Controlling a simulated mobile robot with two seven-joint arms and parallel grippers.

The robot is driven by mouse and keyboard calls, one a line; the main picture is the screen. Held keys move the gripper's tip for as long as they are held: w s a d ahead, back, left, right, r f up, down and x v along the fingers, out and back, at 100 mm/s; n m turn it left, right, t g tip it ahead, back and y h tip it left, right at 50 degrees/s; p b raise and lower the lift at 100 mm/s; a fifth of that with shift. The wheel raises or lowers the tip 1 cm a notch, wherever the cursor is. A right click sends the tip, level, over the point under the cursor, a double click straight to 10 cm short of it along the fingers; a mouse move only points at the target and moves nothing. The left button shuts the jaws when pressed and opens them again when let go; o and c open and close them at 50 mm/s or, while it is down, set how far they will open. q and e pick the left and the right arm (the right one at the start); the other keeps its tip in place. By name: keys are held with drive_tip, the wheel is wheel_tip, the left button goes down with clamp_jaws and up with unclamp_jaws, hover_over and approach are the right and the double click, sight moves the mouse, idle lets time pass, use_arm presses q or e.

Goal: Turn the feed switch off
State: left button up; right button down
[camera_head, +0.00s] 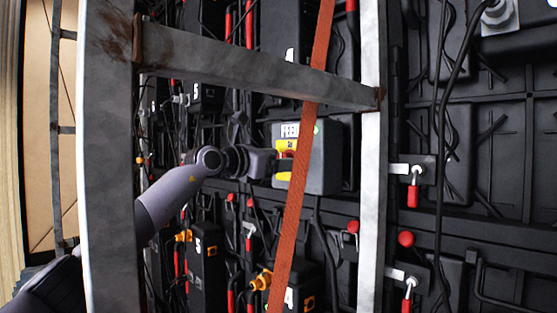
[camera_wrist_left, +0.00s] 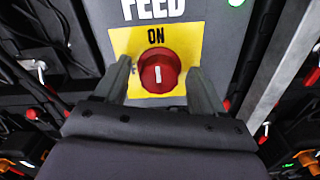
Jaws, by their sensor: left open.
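The feed switch is a red round knob (camera_wrist_left: 159,72) on a yellow plate (camera_wrist_left: 186,37) marked "ON", with "FEED" above it on a grey box (camera_head: 325,158). The knob's white mark stands upright, toward "ON". A green light (camera_wrist_left: 237,3) glows at the box's upper right. My left gripper (camera_wrist_left: 160,85) is open, with one finger on each side of the knob; whether they touch it I cannot tell. In the head view my left gripper (camera_head: 274,162) reaches the box's left side, and the orange strap partly hides the plate. My right gripper is not in view.
A grey metal frame with a slanted crossbar (camera_head: 250,65) stands in front of the wall. An orange strap (camera_head: 300,180) runs down past the box. Black cables and red-handled latches (camera_head: 413,190) cover the panels around it.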

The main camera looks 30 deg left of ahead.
use_arm(q)
drive_tip(key=c, duration=1.1)
drive_tip(key=shift+o, duration=0.2)
